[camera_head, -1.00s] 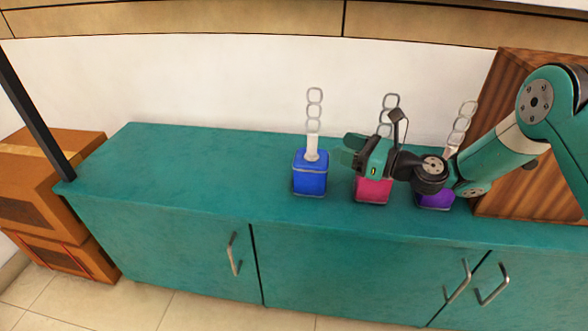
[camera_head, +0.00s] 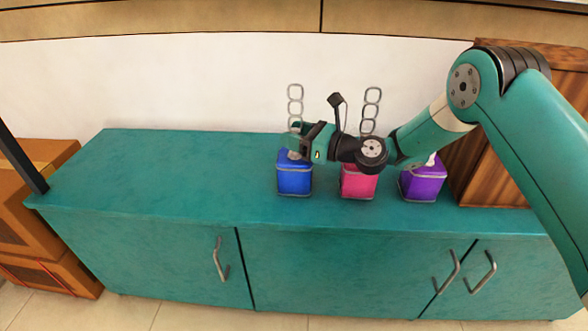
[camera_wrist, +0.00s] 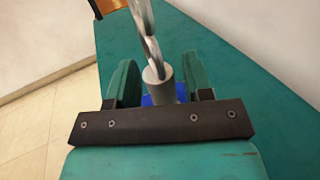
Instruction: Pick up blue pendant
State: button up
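The blue pendant (camera_head: 295,180) stands upright on the teal cabinet, a blue block with a pale stem and a grey chain on top. My gripper (camera_head: 297,135) is at its stem, just above the blue block, and hides most of the stem. In the wrist view the grey stem (camera_wrist: 160,88) stands between the two green fingers of my gripper (camera_wrist: 159,80). A narrow gap shows on each side, so the gripper looks open around it. Some blue of the block (camera_wrist: 150,100) shows below the stem.
A pink pendant (camera_head: 358,183) stands close to the right, under my wrist. A purple pendant (camera_head: 423,182) stands further right, beside a wooden box (camera_head: 490,180). The teal cabinet top (camera_head: 180,170) is clear to the left. Cardboard boxes (camera_head: 35,220) stand at the far left.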

grip_shut()
jog(key=shift+r, duration=0.1)
